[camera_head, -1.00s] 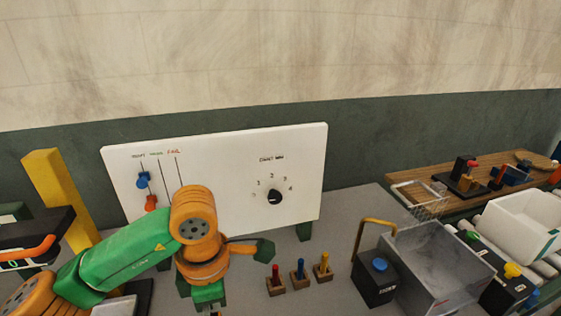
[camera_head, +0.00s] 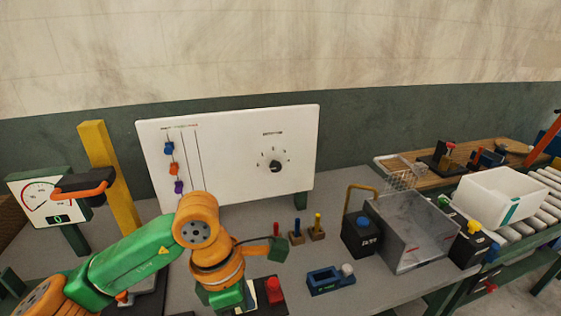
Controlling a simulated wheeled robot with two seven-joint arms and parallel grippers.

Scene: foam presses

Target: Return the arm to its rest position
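My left arm, green and orange, comes in from the lower left. Its orange wrist hangs over the grey table in front of the white panel (camera_head: 235,180). The green hand of my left gripper (camera_head: 228,297) points down at the bottom of the view. Its fingers cannot be made out, so I cannot tell whether it is open or shut, and no held thing shows. A black box with a red button (camera_head: 275,291) stands just right of it. My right gripper is not in view.
The panel has coloured sliders (camera_head: 170,168) and a black dial (camera_head: 273,166). Small pegs (camera_head: 317,228), a blue block (camera_head: 325,280) and a metal bin (camera_head: 412,236) stand right of my arm. A yellow post (camera_head: 108,178) and gauge (camera_head: 40,202) stand left. Some table front is bare.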

